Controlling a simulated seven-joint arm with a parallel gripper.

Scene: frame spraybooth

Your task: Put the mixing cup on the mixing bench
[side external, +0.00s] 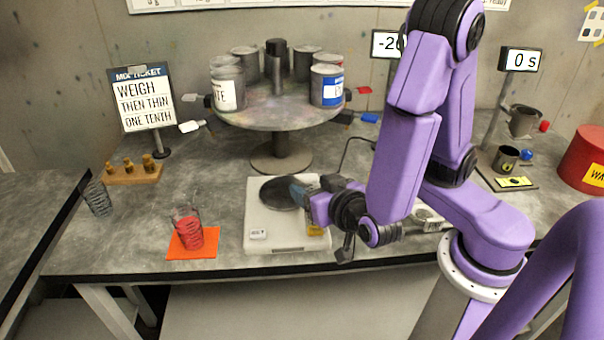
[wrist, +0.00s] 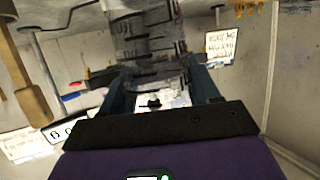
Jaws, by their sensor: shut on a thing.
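My gripper (side external: 300,190) is low over the weighing scale (side external: 262,238), in front of its dark round pan. In the wrist view its two dark blue fingers (wrist: 160,98) are shut on the mixing cup (wrist: 145,45), which looks clear or grey with dark marks. The cup hardly shows in the side view, so I cannot tell whether it touches the pan. A clear marked cup with red contents (side external: 188,232) stands on an orange mat (side external: 206,252) left of the scale. Another clear cup (side external: 97,198) stands at the bench's left end. The grey bench top (side external: 145,215) carries these things.
A turntable (side external: 270,112) with several paint cans stands behind the scale. A wooden block with brass weights (side external: 133,174) and a sign (side external: 145,98) are at the left. Small cups on a stand (side external: 505,158) and a red drum (side external: 585,160) are at the right. Bare bench surrounds the mat.

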